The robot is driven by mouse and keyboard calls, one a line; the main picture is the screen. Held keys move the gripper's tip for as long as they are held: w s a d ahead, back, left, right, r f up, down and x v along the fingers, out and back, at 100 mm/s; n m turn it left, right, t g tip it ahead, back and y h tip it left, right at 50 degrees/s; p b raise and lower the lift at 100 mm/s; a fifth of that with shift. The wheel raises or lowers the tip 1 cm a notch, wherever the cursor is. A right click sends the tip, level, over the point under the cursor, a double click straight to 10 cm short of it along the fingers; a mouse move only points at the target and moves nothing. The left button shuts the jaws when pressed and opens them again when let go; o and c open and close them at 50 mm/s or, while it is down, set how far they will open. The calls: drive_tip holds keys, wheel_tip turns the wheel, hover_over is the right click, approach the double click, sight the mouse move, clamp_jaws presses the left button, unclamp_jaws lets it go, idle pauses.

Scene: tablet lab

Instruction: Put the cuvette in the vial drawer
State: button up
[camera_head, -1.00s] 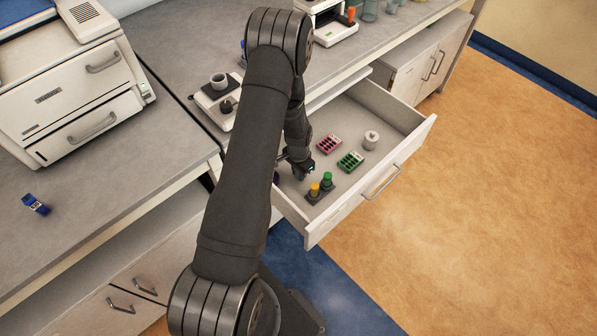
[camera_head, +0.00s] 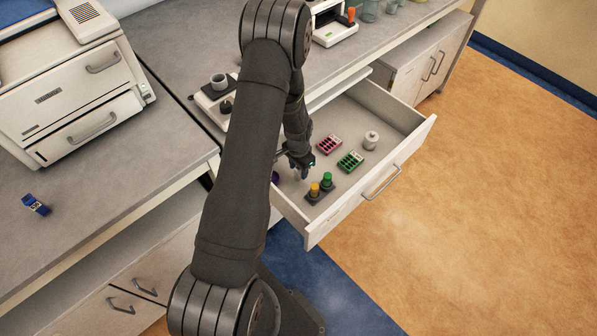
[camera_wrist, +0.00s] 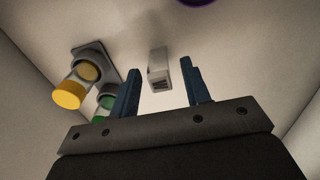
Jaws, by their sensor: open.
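The open drawer (camera_head: 357,196) is pulled out from the bench. My gripper (camera_head: 304,168) is inside it near the left side. In the wrist view my gripper (camera_wrist: 160,82) is open, with its two blue fingers apart. A small pale block, apparently the cuvette (camera_wrist: 158,68), shows in the gap between them, just beyond the fingertips and not visibly gripped. It seems to be in the drawer; whether it rests on the floor is hard to tell. I cannot make it out in the head view.
In the drawer are a holder with a yellow-capped vial (camera_head: 315,189) and a green-capped vial (camera_head: 327,179), a pink rack (camera_head: 329,144), a green rack (camera_head: 350,161) and a grey-white round piece (camera_head: 371,140). A purple thing (camera_wrist: 197,1) is partly cut off. A blue box (camera_head: 35,204) lies on the left bench.

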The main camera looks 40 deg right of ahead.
wheel_tip(320, 180, up, 9)
drive_tip(key=shift+r, duration=0.1)
idle(0.6)
wheel_tip(320, 180, down, 12)
drive_tip(key=shift+f, duration=0.1)
drive_tip(key=shift+r, duration=1.6)
